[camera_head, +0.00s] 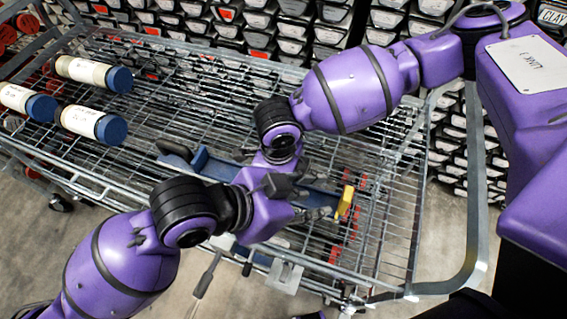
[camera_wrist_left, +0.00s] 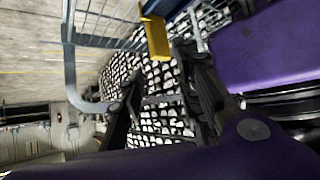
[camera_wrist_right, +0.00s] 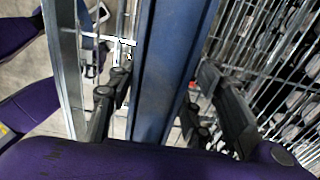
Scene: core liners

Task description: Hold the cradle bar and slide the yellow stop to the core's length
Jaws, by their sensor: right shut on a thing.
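The blue cradle bar (camera_head: 222,167) lies across the wire cart. It runs through the middle of the right wrist view (camera_wrist_right: 172,60). My right gripper (camera_wrist_right: 160,90) has its fingers on both sides of the bar and is shut on it. The yellow stop (camera_head: 345,201) stands upright near the bar's right end. It also shows at the top of the left wrist view (camera_wrist_left: 155,38). My left gripper (camera_head: 318,212) is just left of the stop in the head view. Its fingers are apart and empty (camera_wrist_left: 160,100), with the stop beyond them.
Three pale cores with blue caps (camera_head: 92,73) lie on the cart's left part. The metal cart rim (camera_head: 120,190) passes below my left arm. Racks of stacked core boxes (camera_head: 230,35) fill the back. The wire deck behind the bar is mostly clear.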

